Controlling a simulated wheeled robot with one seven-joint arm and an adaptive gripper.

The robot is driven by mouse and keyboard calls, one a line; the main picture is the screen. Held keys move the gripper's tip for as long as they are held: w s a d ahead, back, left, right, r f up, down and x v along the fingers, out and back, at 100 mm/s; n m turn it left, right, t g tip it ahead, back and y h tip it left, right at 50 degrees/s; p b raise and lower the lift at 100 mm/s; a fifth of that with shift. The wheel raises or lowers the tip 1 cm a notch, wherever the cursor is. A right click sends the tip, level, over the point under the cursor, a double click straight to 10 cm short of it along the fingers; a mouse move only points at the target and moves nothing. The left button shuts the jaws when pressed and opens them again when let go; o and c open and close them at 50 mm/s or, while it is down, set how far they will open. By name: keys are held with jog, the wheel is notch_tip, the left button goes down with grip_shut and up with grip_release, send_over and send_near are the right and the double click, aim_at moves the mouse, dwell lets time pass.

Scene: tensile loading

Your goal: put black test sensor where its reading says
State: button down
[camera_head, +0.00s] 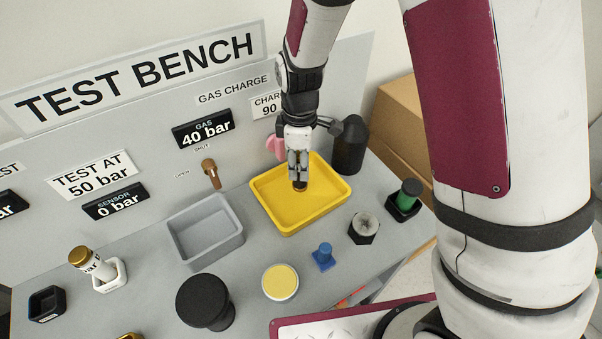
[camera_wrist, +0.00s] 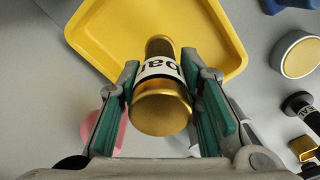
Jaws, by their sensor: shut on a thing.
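My gripper (camera_head: 299,179) is low over the yellow tray (camera_head: 258,208), pointing down. In the wrist view it is shut on a gold cylinder (camera_wrist: 162,110) with a white label ending in "bar". The number on the label is hidden. Whether the cylinder touches the tray floor I cannot tell. A similar gold-capped piece (camera_head: 80,257) with a "bar" label stands tilted in a white holder (camera_head: 112,276) at the left. No piece in view is clearly a black test sensor. The sensor display (camera_head: 115,202) reads 0 bar, under a "TEST AT 50 bar" sign (camera_head: 96,176).
A grey tray (camera_head: 238,240) stands left of the yellow one. A dark bottle (camera_head: 350,148) stands behind. The gas display (camera_head: 204,130) reads 40 bar.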

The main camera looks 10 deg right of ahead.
jog(key=shift+f, duration=1.9)
jog(key=shift+f, duration=0.1)
jog(key=c, duration=1.2)
grip_release()
jog(key=shift+o, duration=0.2)
notch_tip(320, 180, up, 11)
jog(key=shift+a+f+b, duration=0.1)
jog(key=shift+b, duration=0.45)
jog(key=shift+r, duration=0.8)
